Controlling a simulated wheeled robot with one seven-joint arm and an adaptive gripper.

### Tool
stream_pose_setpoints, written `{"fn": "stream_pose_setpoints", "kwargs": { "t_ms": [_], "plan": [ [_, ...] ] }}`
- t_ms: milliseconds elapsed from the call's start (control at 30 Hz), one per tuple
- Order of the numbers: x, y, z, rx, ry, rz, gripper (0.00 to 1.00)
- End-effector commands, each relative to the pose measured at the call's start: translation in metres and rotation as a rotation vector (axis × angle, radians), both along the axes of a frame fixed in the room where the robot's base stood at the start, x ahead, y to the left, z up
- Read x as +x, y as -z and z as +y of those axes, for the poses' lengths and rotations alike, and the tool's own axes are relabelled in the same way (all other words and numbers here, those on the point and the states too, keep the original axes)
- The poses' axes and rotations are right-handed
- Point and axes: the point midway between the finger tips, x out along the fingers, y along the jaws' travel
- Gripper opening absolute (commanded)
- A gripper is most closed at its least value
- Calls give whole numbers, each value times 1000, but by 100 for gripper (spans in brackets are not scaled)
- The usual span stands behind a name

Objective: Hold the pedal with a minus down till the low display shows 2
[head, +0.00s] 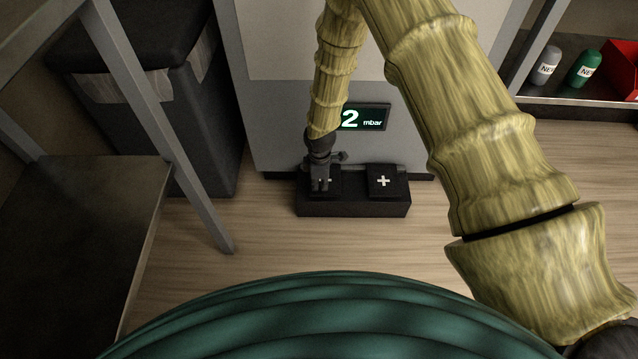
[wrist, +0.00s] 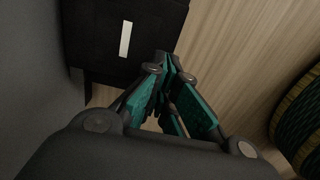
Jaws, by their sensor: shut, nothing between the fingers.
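The low display (head: 368,117) on the grey cabinet front shows 2 mbar; my arm covers its left edge, so anything before the 2 is hidden. The minus pedal (head: 331,188) is the left one on a black pedal block on the floor. In the wrist view the minus pedal (wrist: 95,35) shows its white bar. My gripper (head: 320,188) points down over the minus pedal and partly covers its mark. Its fingers (wrist: 165,62) are shut and empty, beside the bar near the pedal's edge. I cannot tell whether they touch or press the pedal.
The plus pedal (head: 388,181) is right of it on the same black block (head: 353,206). A dark bin (head: 190,100) and a metal-framed table (head: 95,230) stand at the left. A shelf with bottles (head: 583,68) is at the upper right. The wooden floor in front is clear.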

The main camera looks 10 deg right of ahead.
Motion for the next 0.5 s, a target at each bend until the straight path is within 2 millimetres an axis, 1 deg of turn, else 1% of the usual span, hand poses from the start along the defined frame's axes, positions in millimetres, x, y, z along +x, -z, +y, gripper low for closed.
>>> {"fn": "stream_pose_setpoints", "kwargs": {
  "t_ms": [33, 200, 400, 500],
  "plan": [
    [0, -15, 0, 0, 0, -2, 0],
    [-4, -47, 2, 1, -1, -2, 0],
    [-9, -79, 3, 1, -1, -2, 0],
    [-11, -90, 3, 0, -1, -3, 0]
  ]
}}
